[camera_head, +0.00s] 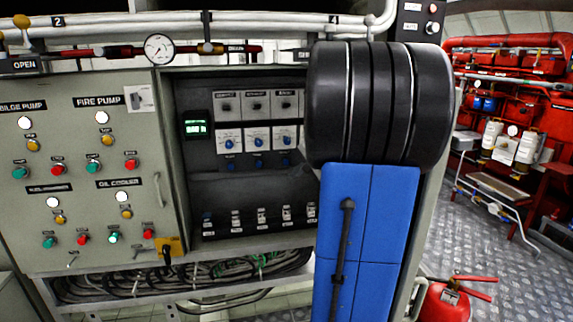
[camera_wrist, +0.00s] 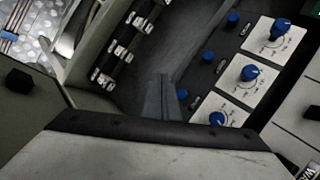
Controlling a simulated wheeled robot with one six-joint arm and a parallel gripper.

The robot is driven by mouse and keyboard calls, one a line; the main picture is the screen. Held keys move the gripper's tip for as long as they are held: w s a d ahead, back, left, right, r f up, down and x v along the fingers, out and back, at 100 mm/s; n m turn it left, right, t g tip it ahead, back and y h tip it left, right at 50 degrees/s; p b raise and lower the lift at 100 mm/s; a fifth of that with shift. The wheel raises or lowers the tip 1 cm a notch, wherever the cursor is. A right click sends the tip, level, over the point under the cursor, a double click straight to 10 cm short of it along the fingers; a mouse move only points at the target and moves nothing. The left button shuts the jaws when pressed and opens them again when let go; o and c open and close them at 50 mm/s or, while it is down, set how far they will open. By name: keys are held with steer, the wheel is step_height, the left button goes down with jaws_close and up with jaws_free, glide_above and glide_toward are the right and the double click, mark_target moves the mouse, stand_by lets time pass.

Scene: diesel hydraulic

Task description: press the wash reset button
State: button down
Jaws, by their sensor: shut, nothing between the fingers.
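In the wrist view my gripper (camera_wrist: 162,90) is shut and empty, its narrow grey fingers pointing into the recessed panel. A row of small blue buttons shows there: an upper one (camera_wrist: 233,19), a middle one (camera_wrist: 208,57) and a lower one (camera_wrist: 182,93). The lower one is closest to the fingers in the picture; I cannot tell whether they touch. In the head view the blue buttons (camera_head: 258,163) sit below white plates with blue knobs (camera_head: 257,143). Their labels are too small to read, so I cannot tell which is wash reset. My arm hides my gripper there.
A row of switches (camera_head: 261,217) lies below the buttons and also shows in the wrist view (camera_wrist: 122,50). A lit green display (camera_head: 195,125) is left of the knobs. A grey pump panel (camera_head: 85,185) borders the recess. A red extinguisher (camera_head: 443,302) stands at lower right.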

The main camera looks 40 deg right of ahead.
steer(key=w+d, duration=0.4)
steer(key=w, duration=0.3)
steer(key=shift+d, duration=0.2)
steer(key=shift+w+d, duration=0.1)
steer(key=shift+w, duration=0.15)
stand_by(1.9)
steer(key=shift+w+d, duration=0.1)
steer(key=shift+w, duration=0.1)
steer(key=shift+w+d, duration=0.25)
steer(key=shift+w, duration=0.15)
stand_by(1.0)
steer(key=shift+s, duration=0.15)
steer(key=shift+s+a, duration=0.45)
steer(key=shift+s, duration=0.2)
stand_by(0.4)
steer(key=s+a, duration=0.1)
steer(key=s, duration=0.2)
steer(key=s+a, duration=0.1)
steer(key=shift+s+a, duration=0.15)
steer(key=shift+a, duration=0.2)
